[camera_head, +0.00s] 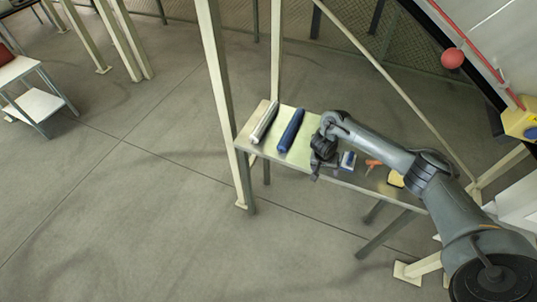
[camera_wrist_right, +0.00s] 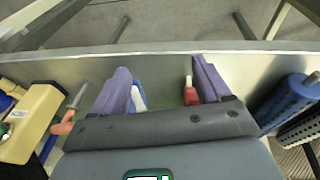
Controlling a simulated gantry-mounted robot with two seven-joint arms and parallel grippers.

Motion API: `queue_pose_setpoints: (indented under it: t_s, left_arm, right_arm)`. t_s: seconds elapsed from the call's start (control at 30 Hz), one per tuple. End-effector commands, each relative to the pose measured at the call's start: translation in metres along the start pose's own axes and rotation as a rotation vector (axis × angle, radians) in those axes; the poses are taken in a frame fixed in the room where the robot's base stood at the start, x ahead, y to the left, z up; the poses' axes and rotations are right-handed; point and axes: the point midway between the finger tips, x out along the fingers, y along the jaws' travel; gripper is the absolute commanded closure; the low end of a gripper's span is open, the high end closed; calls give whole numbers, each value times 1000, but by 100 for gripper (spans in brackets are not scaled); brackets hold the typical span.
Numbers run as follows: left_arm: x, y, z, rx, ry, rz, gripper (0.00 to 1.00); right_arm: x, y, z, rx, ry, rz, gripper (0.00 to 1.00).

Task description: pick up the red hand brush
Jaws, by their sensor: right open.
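My right gripper (camera_head: 319,168) is over the near edge of the metal table, and its two purple fingers show spread apart in the wrist view (camera_wrist_right: 161,72). It is open and empty. A small red thing, likely the red hand brush (camera_wrist_right: 190,95), shows between the fingers, close beside the right-hand finger in the wrist view. Only part of it shows; the palm hides the rest. I cannot make it out in the head view, where my gripper covers that spot. My left gripper is not in view.
On the table (camera_head: 258,147), a blue roll (camera_head: 291,130) and a pale roll (camera_head: 264,122) lie left of my gripper. A blue-and-white item (camera_head: 348,160), an orange-handled tool (camera_head: 373,163) and a yellow item (camera_head: 396,178) lie right. Pale frame posts (camera_head: 222,90) stand around the table.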

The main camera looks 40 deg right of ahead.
Motion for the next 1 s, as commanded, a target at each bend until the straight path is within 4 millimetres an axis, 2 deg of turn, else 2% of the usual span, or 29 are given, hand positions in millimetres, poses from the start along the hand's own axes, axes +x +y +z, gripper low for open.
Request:
queue_pose_setpoints:
  t_s: [0.03,0.1,0.2,0.33,0.47,0.73,1.0]
  left_arm:
    - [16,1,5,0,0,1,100]
    - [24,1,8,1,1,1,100]
    - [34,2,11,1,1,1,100]
    - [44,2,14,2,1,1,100]
    - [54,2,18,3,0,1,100]
    - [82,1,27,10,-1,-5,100]
    - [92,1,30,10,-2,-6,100]
  right_arm:
    - [0,-1,-22,27,35,-9,23]
    - [-11,-3,-46,53,71,-28,23]
    - [-28,-8,-72,80,114,-60,23]
    - [-46,-15,-94,108,152,-99,23]
    - [-50,-23,-103,119,167,-124,23]
    - [-25,-27,-108,121,168,-128,23]
    - [-5,-30,-113,119,169,-129,23]
